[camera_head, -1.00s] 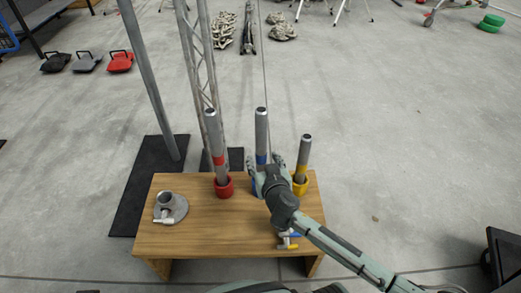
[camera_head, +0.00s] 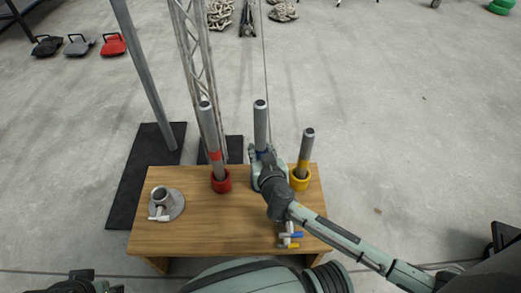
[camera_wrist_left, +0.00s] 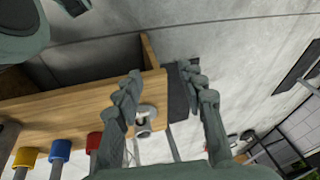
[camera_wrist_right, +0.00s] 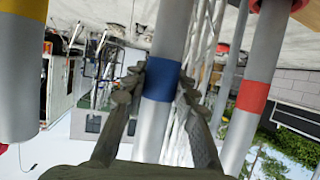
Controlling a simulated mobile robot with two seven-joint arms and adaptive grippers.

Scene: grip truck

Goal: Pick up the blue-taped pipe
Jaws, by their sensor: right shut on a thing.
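The blue-taped pipe (camera_head: 260,125) is a grey metal tube standing upright over the wooden table (camera_head: 200,235), between the red-taped pipe (camera_head: 209,128) and the yellow-taped pipe (camera_head: 306,150). My right gripper (camera_head: 263,160) is shut on it. In the right wrist view, its fingers (camera_wrist_right: 158,85) press both sides of the pipe at the blue tape (camera_wrist_right: 161,80). The pipe's lower end is hidden behind my gripper in the head view. A blue holder (camera_wrist_left: 60,150) shows in the left wrist view. My left gripper (camera_wrist_left: 163,85) is open and empty, above the table's other end.
Red (camera_head: 221,181) and yellow (camera_head: 300,180) holders stand close on either side. A grey round base with a clamp (camera_head: 168,205) sits at the table's left. A lattice truss (camera_head: 195,60) and a tilted pole (camera_head: 142,80) rise behind the table.

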